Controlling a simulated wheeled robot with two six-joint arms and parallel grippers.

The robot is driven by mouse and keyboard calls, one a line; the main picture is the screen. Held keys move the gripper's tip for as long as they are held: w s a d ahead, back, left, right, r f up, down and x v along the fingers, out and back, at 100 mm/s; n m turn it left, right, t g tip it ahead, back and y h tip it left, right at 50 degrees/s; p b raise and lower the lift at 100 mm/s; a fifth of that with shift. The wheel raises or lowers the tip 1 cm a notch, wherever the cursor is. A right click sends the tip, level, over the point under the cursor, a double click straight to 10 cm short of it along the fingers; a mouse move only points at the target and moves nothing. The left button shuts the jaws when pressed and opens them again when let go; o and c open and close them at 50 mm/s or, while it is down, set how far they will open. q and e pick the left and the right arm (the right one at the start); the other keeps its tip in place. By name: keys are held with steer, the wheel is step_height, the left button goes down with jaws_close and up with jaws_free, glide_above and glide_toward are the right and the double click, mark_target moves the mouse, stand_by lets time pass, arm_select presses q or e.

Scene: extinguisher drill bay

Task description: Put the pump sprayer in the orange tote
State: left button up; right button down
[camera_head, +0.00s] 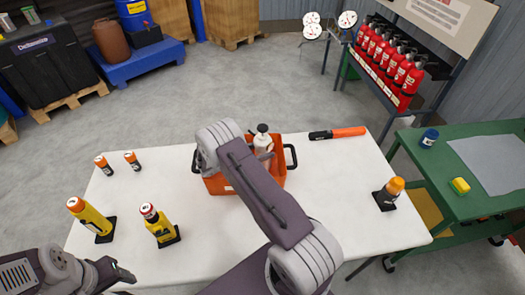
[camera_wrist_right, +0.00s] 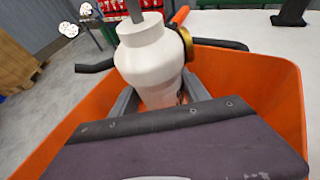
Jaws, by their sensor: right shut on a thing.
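The orange tote (camera_head: 214,184) stands on the white table, with black handles at its ends. The pump sprayer (camera_head: 263,143) is a white bottle with a dark top. It is upright, within the tote's outline, and my right arm hides part of both. In the right wrist view my right gripper (camera_wrist_right: 158,100) is shut on the white sprayer (camera_wrist_right: 148,60), with orange tote walls (camera_wrist_right: 278,75) around it. Whether the sprayer's base touches the tote floor is hidden. My left gripper (camera_head: 118,272) is over the table's near left corner, away from the tote; its jaw opening is unclear.
On the white table (camera_head: 335,200) are two yellow bottles (camera_head: 160,225), two small orange-and-black items (camera_head: 132,160), a black-and-orange baton (camera_head: 338,133) and an orange-topped dark item (camera_head: 389,193). A green cart (camera_head: 455,205) stands right. Red extinguishers (camera_head: 390,60) line a rack behind.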

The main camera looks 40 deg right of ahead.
steer(key=c, duration=0.5)
jaws_free()
steer(key=shift+a+r, duration=0.2)
steer(key=shift+a, duration=0.1)
steer(key=v, duration=1.1)
steer(key=shift+a+r+b, duration=0.15)
steer(key=shift+b, duration=0.15)
steer(key=shift+s, duration=0.1)
